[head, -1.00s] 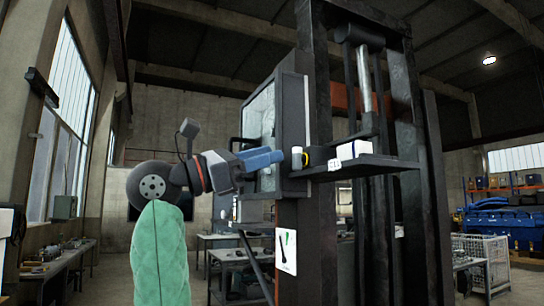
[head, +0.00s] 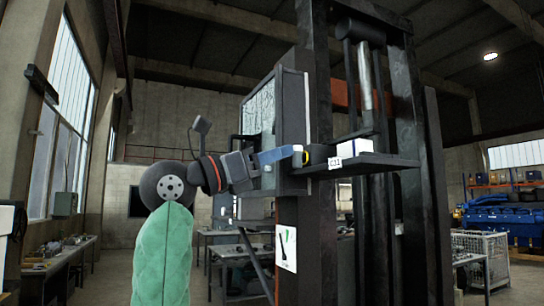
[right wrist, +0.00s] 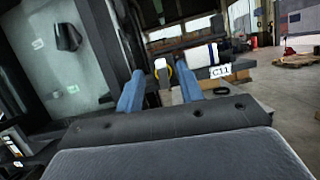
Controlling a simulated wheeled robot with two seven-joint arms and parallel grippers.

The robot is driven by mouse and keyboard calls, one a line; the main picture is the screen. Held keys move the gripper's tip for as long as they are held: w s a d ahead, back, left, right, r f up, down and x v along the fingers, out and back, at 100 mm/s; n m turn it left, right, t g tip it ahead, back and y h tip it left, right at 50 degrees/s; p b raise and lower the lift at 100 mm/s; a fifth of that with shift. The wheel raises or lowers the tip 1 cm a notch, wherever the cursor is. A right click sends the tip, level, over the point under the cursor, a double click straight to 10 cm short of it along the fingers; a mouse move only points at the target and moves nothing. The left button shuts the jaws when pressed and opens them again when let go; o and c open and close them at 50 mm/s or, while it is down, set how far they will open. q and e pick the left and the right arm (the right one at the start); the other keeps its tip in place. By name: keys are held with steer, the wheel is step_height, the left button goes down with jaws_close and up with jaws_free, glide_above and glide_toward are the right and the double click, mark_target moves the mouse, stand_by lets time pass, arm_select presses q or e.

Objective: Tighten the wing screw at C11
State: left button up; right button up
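The label C11 (head: 335,163) hangs on the front edge of a dark shelf on the machine's mast; the label also shows in the right wrist view (right wrist: 221,71). Left of it is a small fitting with a yellow ring (head: 305,156), a black body and a pale tip, apparently the wing screw. It also shows in the right wrist view (right wrist: 162,72), beyond and between my fingertips. My right gripper (head: 281,156) has blue fingers, spread apart and empty in the right wrist view (right wrist: 160,92). Its tips are close to the fitting; contact cannot be told. My left gripper is not in view.
A white box with a dark band (head: 357,150) stands on the shelf (head: 385,160) right of the label. The dark mast upright (head: 318,80) and a cabinet with a glazed front (head: 260,110) stand close around my gripper. Workbenches stand behind.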

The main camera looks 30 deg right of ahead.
mark_target(294, 156)
stand_by(0.3)
steer(key=shift+d, duration=0.3)
steer(key=shift+s+d, duration=0.15)
steer(key=shift+d, duration=1.6)
